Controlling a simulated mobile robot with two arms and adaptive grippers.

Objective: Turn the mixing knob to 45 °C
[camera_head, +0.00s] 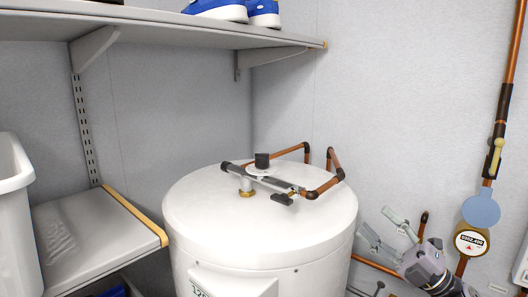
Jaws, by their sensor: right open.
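A black mixing knob (262,160) stands upright on a valve and pipe assembly on top of the white water tank (195,215). The scale around the knob is too small to read. My right gripper (376,222) is at the lower right, beside the tank and well apart from the knob. Its two fingers are spread and nothing shows between them. My left gripper is not in view.
Copper pipes (323,190) rise behind the valve. A wall pipe with a yellow-handled valve (495,158) and a round gauge (471,240) is at the right. An upper shelf (150,28) holds blue shoes (225,10). A white bin (14,215) stands at left.

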